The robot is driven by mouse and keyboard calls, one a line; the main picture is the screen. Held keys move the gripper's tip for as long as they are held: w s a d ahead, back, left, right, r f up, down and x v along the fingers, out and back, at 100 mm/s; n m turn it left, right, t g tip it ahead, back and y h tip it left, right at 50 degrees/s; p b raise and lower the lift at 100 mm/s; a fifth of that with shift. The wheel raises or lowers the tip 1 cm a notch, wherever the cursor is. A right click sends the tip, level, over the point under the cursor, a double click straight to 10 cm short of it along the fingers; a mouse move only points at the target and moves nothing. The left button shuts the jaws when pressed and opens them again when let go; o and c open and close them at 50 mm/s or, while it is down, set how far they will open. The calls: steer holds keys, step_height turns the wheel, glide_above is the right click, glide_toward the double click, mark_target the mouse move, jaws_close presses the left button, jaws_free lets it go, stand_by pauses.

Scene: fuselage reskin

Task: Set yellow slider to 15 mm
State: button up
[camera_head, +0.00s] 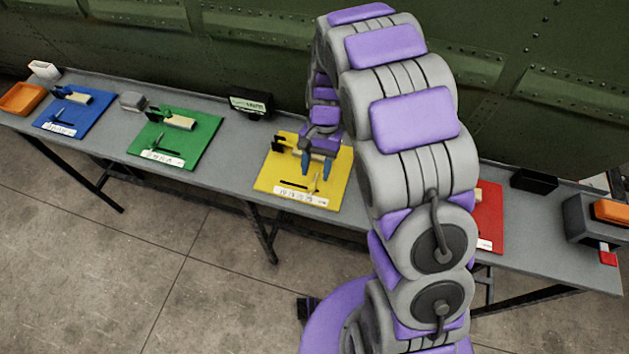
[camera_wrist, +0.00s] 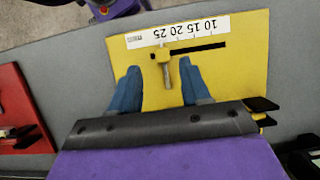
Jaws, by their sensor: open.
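The yellow board (camera_head: 265,182) lies on the bench and also fills the middle of the wrist view (camera_wrist: 235,75). It carries a dark slot (camera_wrist: 205,51) and a white numbered scale strip (camera_wrist: 190,30), upside down in the wrist view. The yellow slider (camera_wrist: 160,55) sits near the slot's left end in that view, with a pale upright pin (camera_wrist: 168,74) beside it. Its exact reading cannot be told. My gripper (camera_wrist: 162,72) is open and empty, its blue fingers on either side of the pin, apart from it. In the head view my gripper (camera_head: 316,164) hangs over the board.
Green (camera_head: 205,140) and blue (camera_head: 88,108) boards lie to the left on the grey bench (camera_head: 232,150). A red board (camera_head: 490,220) is to the right, partly behind my arm. A dark display box (camera_head: 250,103) stands behind. The green riveted fuselage wall (camera_head: 250,40) rises at the back.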

mark_target(312, 184)
steer(key=x, duration=0.2)
steer(key=a+x, duration=0.1)
steer(key=x, duration=0.1)
steer(key=shift+b, duration=0.35)
steer(key=shift+d, duration=0.1)
steer(key=shift+d, duration=0.2)
steer(key=shift+a, duration=0.1)
jaws_close()
